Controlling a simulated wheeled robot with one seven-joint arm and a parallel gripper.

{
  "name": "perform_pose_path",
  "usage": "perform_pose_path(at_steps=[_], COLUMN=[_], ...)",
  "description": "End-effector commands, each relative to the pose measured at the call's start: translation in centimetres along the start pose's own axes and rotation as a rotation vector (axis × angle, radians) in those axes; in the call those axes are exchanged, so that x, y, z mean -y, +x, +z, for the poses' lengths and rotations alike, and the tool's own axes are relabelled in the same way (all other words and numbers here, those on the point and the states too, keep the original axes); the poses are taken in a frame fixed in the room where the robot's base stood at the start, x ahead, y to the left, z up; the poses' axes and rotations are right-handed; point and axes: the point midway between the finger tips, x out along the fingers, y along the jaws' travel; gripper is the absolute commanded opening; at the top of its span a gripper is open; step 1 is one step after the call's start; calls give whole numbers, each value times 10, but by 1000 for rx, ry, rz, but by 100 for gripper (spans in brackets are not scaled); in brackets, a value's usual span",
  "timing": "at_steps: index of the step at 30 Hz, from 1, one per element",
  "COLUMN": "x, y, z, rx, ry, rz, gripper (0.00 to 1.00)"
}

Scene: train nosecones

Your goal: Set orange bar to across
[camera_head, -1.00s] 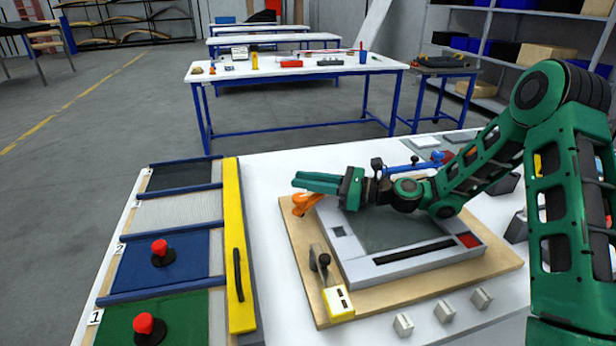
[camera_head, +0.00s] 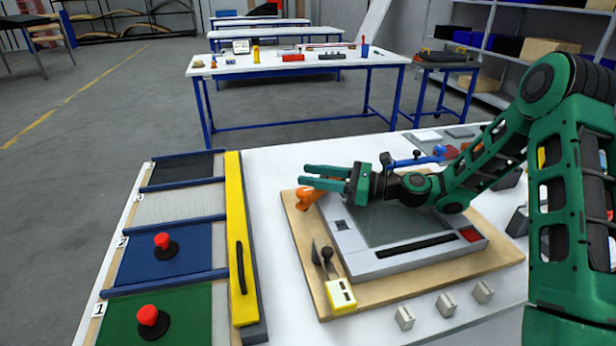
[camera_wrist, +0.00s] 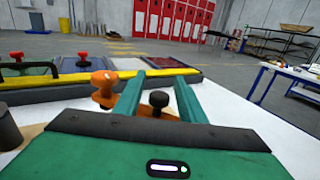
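The orange bar (camera_head: 308,198) sits at the back left corner of the grey panel box (camera_head: 382,270), on its wooden board (camera_head: 405,294). My gripper (camera_head: 304,175) is just above and behind the bar in the head view and partly covers it. Its two green fingers are apart. The bar's far end and exact angle are partly hidden.
A yellow bar with a black handle (camera_head: 239,265) lies left of the board. Red buttons (camera_head: 149,315) stand on coloured panels beyond it. A yellow block (camera_head: 340,294) and black-knobbed lever (camera_head: 326,255) sit at the board's front left.

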Motion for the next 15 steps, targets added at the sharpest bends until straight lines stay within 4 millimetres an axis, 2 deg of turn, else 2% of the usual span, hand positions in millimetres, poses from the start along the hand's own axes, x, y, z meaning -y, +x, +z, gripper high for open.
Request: perform_pose_path(at_steps=[9, 15], x=[1, 1], y=[-59, -87], z=[-1, -1], rx=[0, -1], ry=[2, 1], rz=[-4, -3], gripper=[37, 37])
